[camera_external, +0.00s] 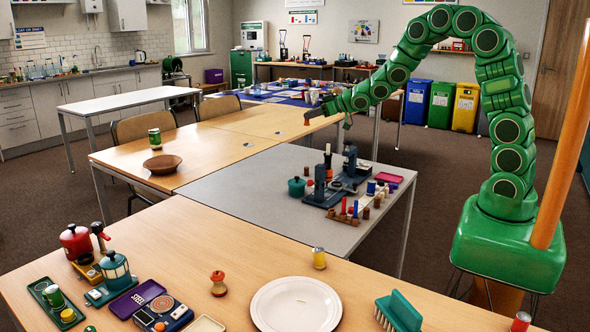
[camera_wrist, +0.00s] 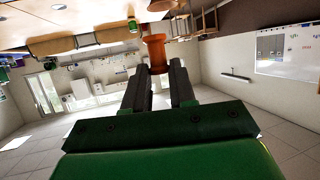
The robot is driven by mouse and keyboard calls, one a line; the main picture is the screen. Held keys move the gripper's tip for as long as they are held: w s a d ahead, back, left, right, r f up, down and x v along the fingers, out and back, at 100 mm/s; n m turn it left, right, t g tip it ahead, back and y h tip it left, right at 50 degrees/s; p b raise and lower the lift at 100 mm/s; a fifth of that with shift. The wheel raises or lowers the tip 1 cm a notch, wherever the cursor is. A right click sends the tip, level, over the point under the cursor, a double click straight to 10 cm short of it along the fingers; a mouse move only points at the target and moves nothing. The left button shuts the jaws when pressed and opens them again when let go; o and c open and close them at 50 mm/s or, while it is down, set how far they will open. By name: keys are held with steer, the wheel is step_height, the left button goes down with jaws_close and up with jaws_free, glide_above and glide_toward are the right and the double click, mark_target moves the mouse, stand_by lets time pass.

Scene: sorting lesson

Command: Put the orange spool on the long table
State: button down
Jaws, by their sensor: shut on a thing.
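My gripper (camera_wrist: 157,80) is shut on the orange spool (camera_wrist: 156,52), which sticks out beyond the fingertips in the wrist view. In the external view my gripper (camera_external: 325,110) reaches left from the green arm, at the height of the far tables in the picture. A small orange bit of the spool (camera_external: 307,122) shows at its tip. Several tables stand in a row: a near wooden one (camera_external: 190,235), a grey one (camera_external: 235,175) and a farther wooden one (camera_external: 265,122). I cannot tell which is the long table.
The near table bears a white plate (camera_external: 262,310), a teal brush (camera_external: 400,310), a spool-shaped thing (camera_external: 217,285), a yellow can (camera_external: 319,258) and pots. Dark devices (camera_external: 325,190) crowd the grey table's right. A brown bowl (camera_external: 162,164) and green can (camera_external: 154,138) stand beyond; the grey table's left is clear.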

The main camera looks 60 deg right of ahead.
steer(key=s+f+n+g+y, duration=0.3)
steer(key=s+n+y, duration=0.1)
steer(key=s, duration=0.8)
steer(key=s+f+n+g+y, duration=0.2)
steer(key=s+n+y, duration=0.15)
steer(key=s, duration=0.85)
step_height(320, 180, down, 13)
steer(key=shift+w+d+r, duration=0.15)
steer(key=shift+w, duration=0.1)
steer(key=shift+f, duration=2.85)
steer(key=shift+f, duration=0.1)
steer(key=shift+f, duration=1.85)
steer(key=shift+f, duration=0.2)
steer(key=c, duration=0.9)
jaws_free()
